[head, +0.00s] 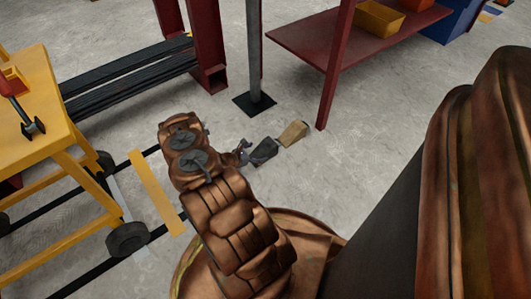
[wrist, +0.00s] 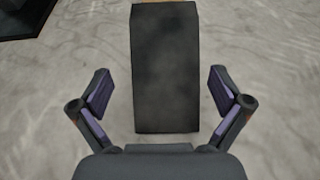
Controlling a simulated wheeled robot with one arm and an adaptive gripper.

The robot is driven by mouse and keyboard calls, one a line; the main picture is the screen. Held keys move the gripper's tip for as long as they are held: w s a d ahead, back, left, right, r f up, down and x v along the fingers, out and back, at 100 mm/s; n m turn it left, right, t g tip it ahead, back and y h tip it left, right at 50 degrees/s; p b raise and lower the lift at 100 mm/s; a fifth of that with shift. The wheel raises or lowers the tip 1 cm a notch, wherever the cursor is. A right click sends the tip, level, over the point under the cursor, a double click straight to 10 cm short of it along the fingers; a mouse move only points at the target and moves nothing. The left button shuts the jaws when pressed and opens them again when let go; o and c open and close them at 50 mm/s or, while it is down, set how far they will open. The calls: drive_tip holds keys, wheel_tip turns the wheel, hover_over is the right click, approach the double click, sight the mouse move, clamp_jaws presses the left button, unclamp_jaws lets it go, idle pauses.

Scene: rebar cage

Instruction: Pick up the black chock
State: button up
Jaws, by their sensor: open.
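The black chock (wrist: 165,75) lies on the concrete floor and fills the middle of the wrist view. In the head view the black chock (head: 264,151) is a small dark wedge just beyond the end of my arm. My gripper (wrist: 161,88) is open, with one finger on each side of the chock and a visible gap on both sides. In the head view my gripper (head: 243,153) is small and partly hidden behind my arm, close to the chock.
A tan wedge (head: 293,133) lies just beyond the black chock. A grey post on a dark base plate (head: 254,104) and a red table (head: 315,38) stand behind. A yellow cart (head: 75,150) is on the left. Floor right of the chock is clear.

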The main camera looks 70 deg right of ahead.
sight(261, 151)
drive_tip(key=b+x, duration=0.2)
drive_tip(key=x, duration=0.1)
drive_tip(key=shift+s+f, duration=0.1)
drive_tip(key=shift+s, duration=0.25)
drive_tip(key=shift+s+d, duration=0.25)
drive_tip(key=shift+d, duration=0.2)
drive_tip(key=c, duration=1.6)
